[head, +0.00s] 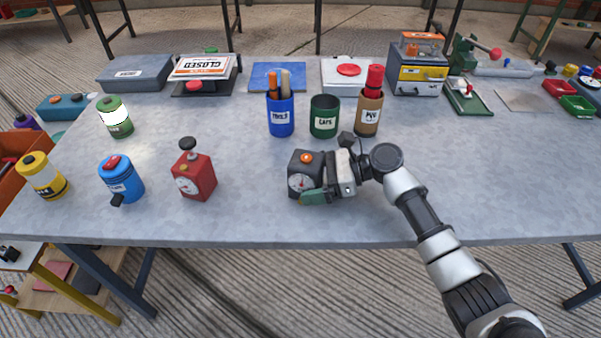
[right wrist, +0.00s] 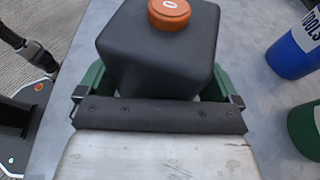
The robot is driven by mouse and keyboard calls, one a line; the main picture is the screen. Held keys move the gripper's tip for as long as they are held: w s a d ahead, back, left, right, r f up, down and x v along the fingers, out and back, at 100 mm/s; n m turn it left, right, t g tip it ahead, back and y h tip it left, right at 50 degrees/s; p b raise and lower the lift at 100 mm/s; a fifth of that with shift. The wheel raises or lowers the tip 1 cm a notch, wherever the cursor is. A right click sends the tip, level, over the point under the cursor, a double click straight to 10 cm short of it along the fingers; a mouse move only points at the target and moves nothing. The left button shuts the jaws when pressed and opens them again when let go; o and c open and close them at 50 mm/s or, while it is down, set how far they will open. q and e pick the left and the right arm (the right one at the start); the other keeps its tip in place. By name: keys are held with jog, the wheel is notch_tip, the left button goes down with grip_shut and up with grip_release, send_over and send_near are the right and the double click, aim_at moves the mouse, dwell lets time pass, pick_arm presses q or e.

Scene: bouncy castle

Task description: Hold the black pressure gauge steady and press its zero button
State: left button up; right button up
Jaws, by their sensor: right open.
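The black pressure gauge (head: 303,166) stands upright on the grey table, with a white dial on its front and an orange button (head: 306,157) on top. The gauge fills the top of the right wrist view (right wrist: 155,55), where the orange button (right wrist: 169,12) shows too. My right gripper (head: 310,182) reaches it from the right, with green fingers on either side of its body. The jaws are open around it; whether a finger touches is not clear. Nothing covers the button. My left gripper does not show in the head view.
A red gauge (head: 194,175) with a black knob and a blue canister (head: 121,180) stand to the left. Behind are a blue cup (head: 281,117), a green cup (head: 324,118) and a brown cup (head: 369,115). The table's front right is clear.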

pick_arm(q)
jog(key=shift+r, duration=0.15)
pick_arm(e)
jog(key=shift+a+f, duration=0.25)
jog(key=shift+a, duration=0.3)
jog(key=shift+c, duration=0.2)
jog(key=c, duration=0.5)
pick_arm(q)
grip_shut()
pick_arm(e)
jog(key=shift+c, duration=0.4)
dwell(0.6)
